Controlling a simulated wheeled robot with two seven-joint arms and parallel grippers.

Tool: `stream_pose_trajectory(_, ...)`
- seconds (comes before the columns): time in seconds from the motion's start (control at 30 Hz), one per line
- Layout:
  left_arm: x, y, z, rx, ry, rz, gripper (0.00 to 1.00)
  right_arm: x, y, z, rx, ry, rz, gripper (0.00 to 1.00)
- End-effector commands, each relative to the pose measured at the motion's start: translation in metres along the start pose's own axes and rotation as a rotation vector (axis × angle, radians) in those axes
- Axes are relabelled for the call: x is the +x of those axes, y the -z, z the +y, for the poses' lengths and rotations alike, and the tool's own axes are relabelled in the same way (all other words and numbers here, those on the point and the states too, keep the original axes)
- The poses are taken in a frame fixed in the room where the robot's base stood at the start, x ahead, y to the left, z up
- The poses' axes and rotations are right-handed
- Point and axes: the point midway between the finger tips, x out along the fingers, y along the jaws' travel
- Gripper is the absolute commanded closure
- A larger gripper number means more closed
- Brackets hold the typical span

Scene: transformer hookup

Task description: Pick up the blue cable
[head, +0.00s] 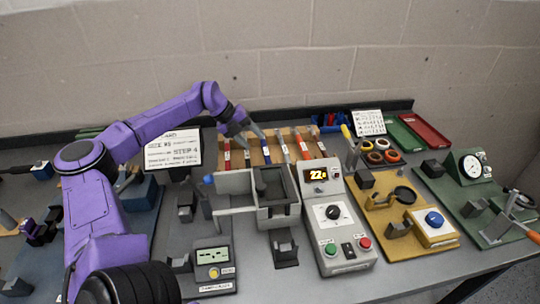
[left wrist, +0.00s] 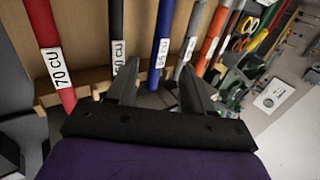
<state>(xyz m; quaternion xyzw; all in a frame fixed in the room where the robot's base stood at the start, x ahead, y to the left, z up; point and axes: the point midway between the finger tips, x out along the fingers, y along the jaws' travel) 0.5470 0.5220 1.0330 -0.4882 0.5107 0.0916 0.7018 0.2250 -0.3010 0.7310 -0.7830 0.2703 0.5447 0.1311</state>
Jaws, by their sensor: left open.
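The blue cable (head: 265,148) stands in a wooden rack (head: 256,158) at the back of the bench, between a dark cable and a grey cable. It carries a white label. In the left wrist view the blue cable (left wrist: 163,28) runs down toward the space between my fingertips. My left gripper (head: 249,128) is open and empty, at the upper part of the rack near the blue cable; it also shows in the left wrist view (left wrist: 160,78). I cannot tell whether a finger touches a cable. My right gripper is not in view.
A red cable (left wrist: 48,45), a black cable (left wrist: 117,35) and an orange cable (left wrist: 211,38) stand close by in the rack. A step sign (head: 173,149) is left of it. A grey vise-like fixture (head: 272,190) and a control box (head: 337,222) stand in front.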

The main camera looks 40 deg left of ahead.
Motion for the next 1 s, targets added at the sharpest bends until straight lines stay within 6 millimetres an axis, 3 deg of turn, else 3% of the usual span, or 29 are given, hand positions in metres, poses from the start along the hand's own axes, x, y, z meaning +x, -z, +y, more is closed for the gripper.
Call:
stream_pose_trajectory(0.4, 0.07, -0.005, 0.003, -0.004, -0.014, 0.006, 0.49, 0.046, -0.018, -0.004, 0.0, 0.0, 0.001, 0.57)
stream_pose_trajectory(0.63, 0.068, -0.006, 0.0, -0.009, -0.011, 0.004, 0.49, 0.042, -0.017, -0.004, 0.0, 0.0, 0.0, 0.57)
stream_pose_trajectory(0.8, 0.068, -0.006, 0.0, -0.009, -0.012, 0.004, 1.0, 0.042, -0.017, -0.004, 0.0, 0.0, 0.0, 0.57)
stream_pose_trajectory(1.0, 0.069, -0.005, 0.0, -0.007, -0.013, 0.005, 1.0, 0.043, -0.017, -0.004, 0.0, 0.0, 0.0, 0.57)
